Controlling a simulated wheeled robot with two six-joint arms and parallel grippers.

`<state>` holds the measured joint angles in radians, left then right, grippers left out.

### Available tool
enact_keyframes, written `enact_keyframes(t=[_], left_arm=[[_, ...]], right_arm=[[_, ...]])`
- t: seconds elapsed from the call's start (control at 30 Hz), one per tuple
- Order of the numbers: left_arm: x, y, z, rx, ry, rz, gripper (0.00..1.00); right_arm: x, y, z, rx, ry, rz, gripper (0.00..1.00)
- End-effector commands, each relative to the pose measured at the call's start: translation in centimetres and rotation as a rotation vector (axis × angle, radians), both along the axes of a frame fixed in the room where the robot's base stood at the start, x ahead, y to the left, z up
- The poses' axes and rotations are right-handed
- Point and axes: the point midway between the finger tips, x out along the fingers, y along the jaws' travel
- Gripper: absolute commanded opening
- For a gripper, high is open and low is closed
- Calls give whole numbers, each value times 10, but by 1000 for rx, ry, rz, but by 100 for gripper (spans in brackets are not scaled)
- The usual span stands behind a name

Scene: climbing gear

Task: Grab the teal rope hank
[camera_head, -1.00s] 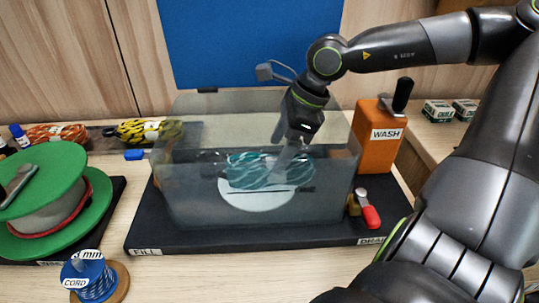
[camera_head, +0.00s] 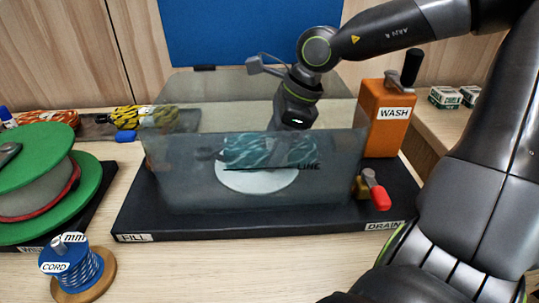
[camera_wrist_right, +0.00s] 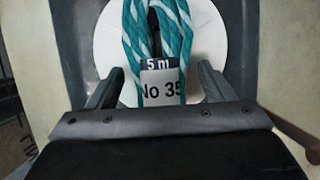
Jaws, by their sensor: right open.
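The teal rope hank (camera_head: 258,151), teal with white strands, lies inside the clear-walled tank (camera_head: 190,190), above a white round disc (camera_head: 257,180). In the right wrist view the hank (camera_wrist_right: 158,28) carries a tag reading "5 m" and "No 35". My right gripper (camera_wrist_right: 160,82) is open, with one finger on each side of the tagged end and a gap on both sides. In the head view my right gripper (camera_head: 288,140) reaches down into the tank at the hank; its fingertips are blurred by the tank wall. My left gripper is not in view.
An orange WASH box (camera_head: 388,125) with a black handle stands right of the tank. A red-handled drain valve (camera_head: 375,190) sits at its front right. A green spool (camera_head: 45,190) and a blue cord spool (camera_head: 75,270) stand at left. A yellow-black hank (camera_head: 128,116) lies behind.

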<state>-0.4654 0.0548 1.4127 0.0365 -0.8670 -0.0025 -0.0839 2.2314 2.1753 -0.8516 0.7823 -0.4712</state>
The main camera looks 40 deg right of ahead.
Motion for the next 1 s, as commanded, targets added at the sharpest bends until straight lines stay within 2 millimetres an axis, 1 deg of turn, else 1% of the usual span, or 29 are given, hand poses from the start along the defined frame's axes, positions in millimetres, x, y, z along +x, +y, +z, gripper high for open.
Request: enact_keyframes(t=[0.17,0.4,0.83,1.0], left_arm=[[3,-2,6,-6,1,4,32],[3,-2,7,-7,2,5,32],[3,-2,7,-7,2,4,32],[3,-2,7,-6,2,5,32]], right_arm=[[1,1,-3,0,0,0,75],[1,1,-2,0,0,0,75],[1,1,-2,0,0,0,19],[1,1,-2,1,-1,0,18]])
